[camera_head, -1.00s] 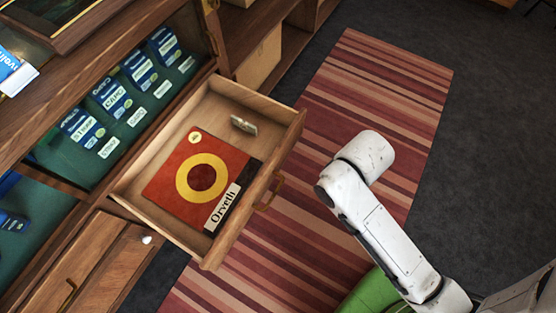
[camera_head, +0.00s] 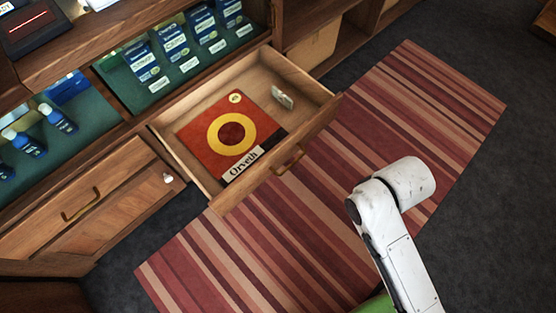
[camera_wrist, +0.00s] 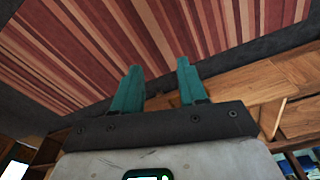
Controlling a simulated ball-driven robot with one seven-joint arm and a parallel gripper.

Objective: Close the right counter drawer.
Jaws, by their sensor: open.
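The right counter drawer (camera_head: 191,171) is pulled out of the wooden counter in the head view. A red-orange "Orveth" packet with a yellow ring (camera_head: 232,133) and a small pale item (camera_head: 282,97) lie inside it. Its brass handle (camera_head: 288,161) is on the front panel, facing the rug. My gripper (camera_wrist: 160,88) shows in the wrist view with two teal fingers apart and nothing between them. In the head view my white arm is right of the drawer and apart from it; the gripper itself is not visible there.
The left counter drawer (camera_head: 75,184) with a brass handle looks shut. A cabinet door with a white knob (camera_head: 168,179) is below. A striped rug (camera_head: 330,210) covers the floor before the counter. Green display trays with blue packs (camera_head: 172,42) are above the open drawer.

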